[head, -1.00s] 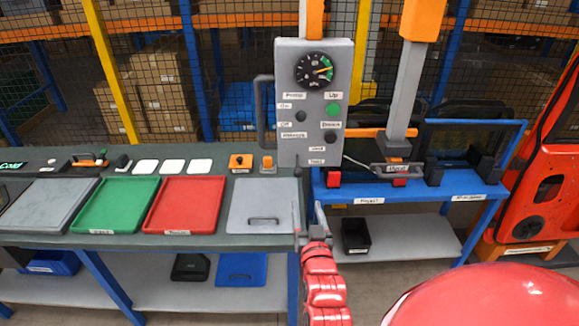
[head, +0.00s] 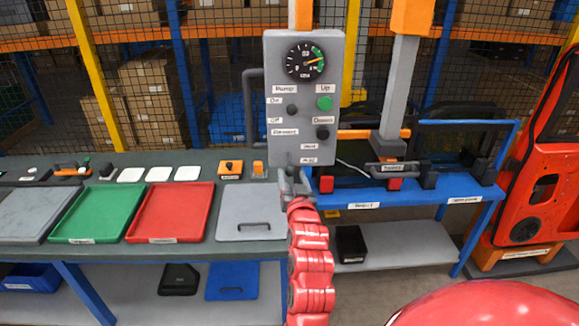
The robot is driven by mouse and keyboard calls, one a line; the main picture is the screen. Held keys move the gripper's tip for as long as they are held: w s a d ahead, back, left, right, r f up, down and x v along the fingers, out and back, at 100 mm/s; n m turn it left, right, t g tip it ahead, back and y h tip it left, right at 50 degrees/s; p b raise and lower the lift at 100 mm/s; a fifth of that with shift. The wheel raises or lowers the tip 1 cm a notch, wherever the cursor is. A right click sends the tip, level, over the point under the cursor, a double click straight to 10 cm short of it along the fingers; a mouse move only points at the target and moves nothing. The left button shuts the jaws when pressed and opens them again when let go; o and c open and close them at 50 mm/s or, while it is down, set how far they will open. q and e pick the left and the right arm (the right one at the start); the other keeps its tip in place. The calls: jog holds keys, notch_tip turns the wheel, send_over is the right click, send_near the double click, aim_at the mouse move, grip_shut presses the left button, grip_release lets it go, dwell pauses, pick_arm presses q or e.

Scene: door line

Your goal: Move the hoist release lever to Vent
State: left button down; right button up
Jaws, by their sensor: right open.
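The grey hoist control panel (head: 297,100) stands upright at the middle, with a round gauge (head: 305,61) at its top. Two small labels, which are hard to read, sit one above the other at its lower right: the upper label (head: 310,146) and the lower label (head: 309,160). The release lever is not clear at the panel's bottom edge, where my gripper covers the view, and I cannot tell its setting. My right gripper (head: 292,175) is open at that bottom edge, its fingers pointing up. I cannot tell whether it touches the lever. My left gripper is out of view.
The bench left of the panel holds a green tray (head: 72,237), a red tray (head: 146,238) and a grey lid (head: 233,236). A blue stand (head: 350,195) with the hoist post (head: 398,85) is at the right. An orange door (head: 527,190) leans further right.

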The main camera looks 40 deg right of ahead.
aim_at(291, 172)
jog(key=shift+p+x, duration=0.75)
jog(key=shift+x, duration=1.85)
grip_shut()
jog(key=shift+a, duration=0.1)
